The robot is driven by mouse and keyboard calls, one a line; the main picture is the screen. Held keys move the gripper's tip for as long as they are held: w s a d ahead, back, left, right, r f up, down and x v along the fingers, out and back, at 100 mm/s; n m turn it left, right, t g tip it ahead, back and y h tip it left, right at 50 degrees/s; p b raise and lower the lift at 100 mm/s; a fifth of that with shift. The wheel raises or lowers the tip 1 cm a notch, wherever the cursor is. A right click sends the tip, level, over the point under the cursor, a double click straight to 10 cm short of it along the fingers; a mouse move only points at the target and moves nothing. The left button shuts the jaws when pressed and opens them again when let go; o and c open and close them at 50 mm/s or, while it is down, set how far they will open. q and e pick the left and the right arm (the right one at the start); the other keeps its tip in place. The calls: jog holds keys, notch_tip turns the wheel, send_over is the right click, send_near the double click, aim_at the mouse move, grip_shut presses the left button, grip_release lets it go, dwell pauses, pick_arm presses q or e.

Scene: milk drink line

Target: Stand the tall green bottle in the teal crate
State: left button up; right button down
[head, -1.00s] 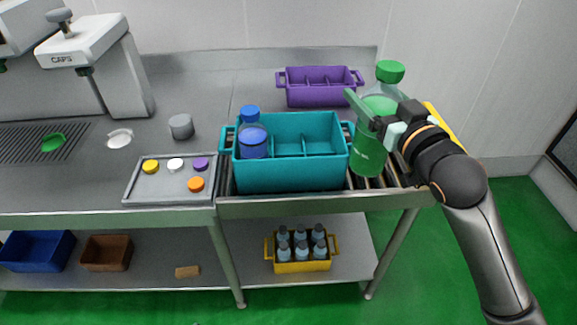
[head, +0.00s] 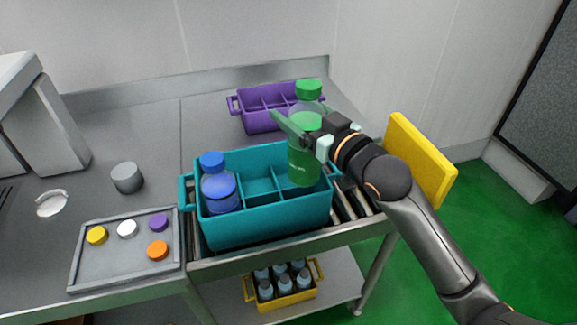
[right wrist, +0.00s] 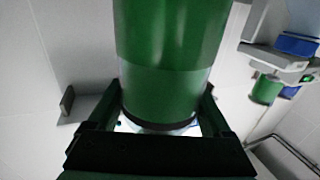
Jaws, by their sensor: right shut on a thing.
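The tall green bottle (head: 304,165) is upright, with a green cap, in the head view. My right gripper (head: 308,138) is shut on its upper body. The bottle also fills the middle of the right wrist view (right wrist: 168,60), between the two fingers. The teal crate (head: 270,218) stands on the rollers at the table's front. The bottle's lower end shows over the crate's right compartment; I cannot tell how far inside it is. A blue-capped bottle (head: 218,190) stands in the left compartment. The middle compartment looks empty. My left gripper is not in view.
A purple crate (head: 258,122) stands behind the teal one. A grey tray (head: 110,267) with several coloured caps and a grey cylinder (head: 127,177) are at left. A yellow panel (head: 420,160) stands at right. A yellow crate (head: 287,301) of bottles is on the lower shelf.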

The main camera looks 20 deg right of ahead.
aim_at(316, 176)
notch_tip(316, 176, down, 11)
jog(key=shift+f+b, duration=0.2)
jog(key=shift+b, duration=0.35)
grip_release()
jog(key=shift+f, duration=0.15)
jog(key=v, duration=1)
jog(key=shift+b, duration=0.3)
jog(key=shift+v, duration=0.95)
